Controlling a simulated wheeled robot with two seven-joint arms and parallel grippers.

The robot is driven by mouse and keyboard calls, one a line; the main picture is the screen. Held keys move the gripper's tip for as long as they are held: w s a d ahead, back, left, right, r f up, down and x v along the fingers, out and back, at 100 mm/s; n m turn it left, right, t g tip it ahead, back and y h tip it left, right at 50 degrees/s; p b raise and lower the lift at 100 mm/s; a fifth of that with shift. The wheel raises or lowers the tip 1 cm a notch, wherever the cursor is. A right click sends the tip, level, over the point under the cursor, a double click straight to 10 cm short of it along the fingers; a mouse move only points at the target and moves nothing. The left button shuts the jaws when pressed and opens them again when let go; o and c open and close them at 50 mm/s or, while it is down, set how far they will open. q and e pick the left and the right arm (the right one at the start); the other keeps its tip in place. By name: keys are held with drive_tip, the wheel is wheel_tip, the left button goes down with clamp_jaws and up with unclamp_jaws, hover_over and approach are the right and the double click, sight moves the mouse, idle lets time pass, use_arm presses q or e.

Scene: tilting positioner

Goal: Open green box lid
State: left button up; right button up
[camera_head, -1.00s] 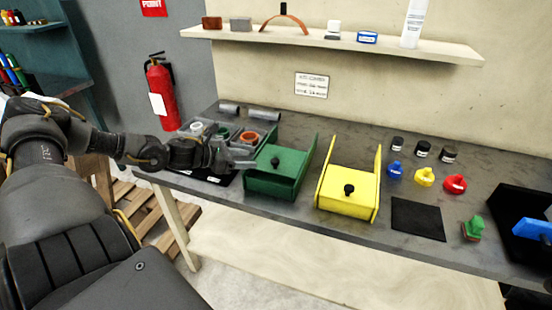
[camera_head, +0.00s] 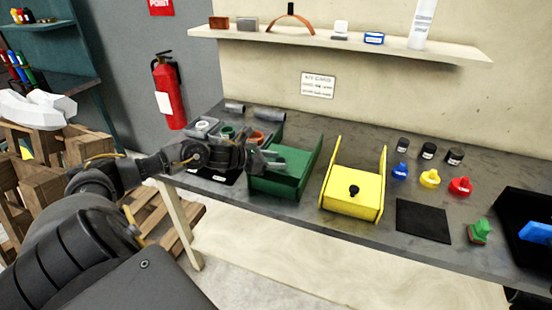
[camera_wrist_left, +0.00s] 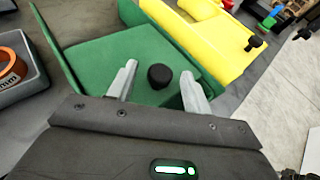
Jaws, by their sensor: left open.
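The green box (camera_head: 291,184) stands on the workbench, left of the yellow box. In the left wrist view its green lid (camera_wrist_left: 150,55) is down, with a round black knob (camera_wrist_left: 160,76) on it. My left gripper (camera_head: 279,161) is over the green box. In the left wrist view its two pale fingers (camera_wrist_left: 158,85) are open, one on each side of the knob, with a gap on both sides. In the head view the gripper hides the knob.
The yellow box (camera_head: 351,204) with a black knob stands close on the right. A grey tray with an orange ring (camera_wrist_left: 12,70) is on the other side. A wall shelf (camera_head: 300,38) runs above.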

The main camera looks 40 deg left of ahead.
use_arm(q)
drive_tip(key=shift+w+d+f, duration=0.15)
drive_tip(key=shift+w+d, duration=0.05)
drive_tip(key=shift+w, duration=0.1)
use_arm(e)
drive_tip(key=shift+r, duration=0.1)
